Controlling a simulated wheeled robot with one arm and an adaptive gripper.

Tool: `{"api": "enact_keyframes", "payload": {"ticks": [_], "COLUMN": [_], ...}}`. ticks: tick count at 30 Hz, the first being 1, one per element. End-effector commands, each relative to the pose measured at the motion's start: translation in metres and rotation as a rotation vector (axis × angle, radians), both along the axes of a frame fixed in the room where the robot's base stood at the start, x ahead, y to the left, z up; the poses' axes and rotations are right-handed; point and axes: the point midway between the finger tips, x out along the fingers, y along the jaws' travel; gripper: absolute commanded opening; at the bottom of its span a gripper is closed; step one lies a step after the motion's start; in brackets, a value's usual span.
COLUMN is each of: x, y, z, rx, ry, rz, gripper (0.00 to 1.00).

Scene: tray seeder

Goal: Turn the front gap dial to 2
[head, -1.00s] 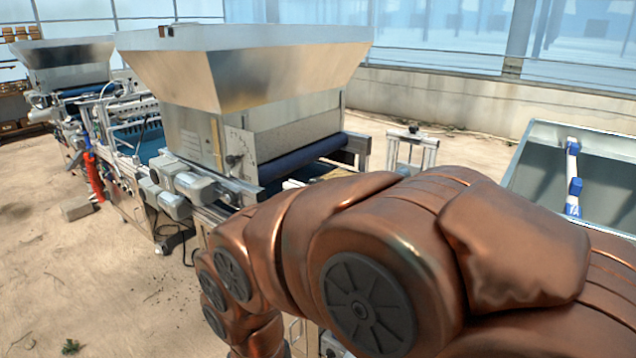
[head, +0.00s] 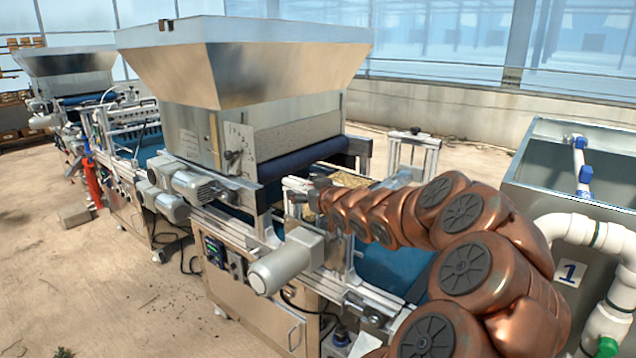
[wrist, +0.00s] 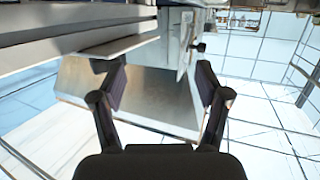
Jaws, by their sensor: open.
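The gap dial (head: 233,157) is a dark knob with a pointer on a pale marked plate (head: 240,140) on the side of the near steel hopper (head: 240,75). The scale marks are too small to read. The plate shows edge-on in the wrist view (wrist: 187,45), where the scene is upside down, with the small dark knob (wrist: 199,47) beside it. My gripper (wrist: 162,85) is open, with nothing between its fingers and the hopper's sloped wall beyond them. In the head view my arm reaches left, below and right of the dial.
A blue roller (head: 305,158) and metal frame lie right of the dial. Grey motors (head: 190,185) stick out below it. A second hopper (head: 70,65) stands behind at left. A metal tank (head: 545,170) with white pipes is at right.

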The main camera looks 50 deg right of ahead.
Motion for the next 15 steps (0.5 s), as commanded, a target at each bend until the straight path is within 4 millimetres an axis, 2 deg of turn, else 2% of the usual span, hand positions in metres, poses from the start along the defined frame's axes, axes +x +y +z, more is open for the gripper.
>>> {"api": "enact_keyframes", "payload": {"ticks": [1, 6, 11, 15], "x": [-0.008, -0.028, -0.035, -0.029], "y": [-0.019, -0.051, -0.062, -0.064], "z": [-0.004, 0.005, 0.007, 0.008], "rx": [-0.001, -0.019, -0.026, -0.026], "ry": [-0.043, -0.165, -0.209, -0.214], "rz": [-0.013, -0.018, -0.016, -0.013], "gripper": [0.75, 0.75, 0.75, 0.75]}}
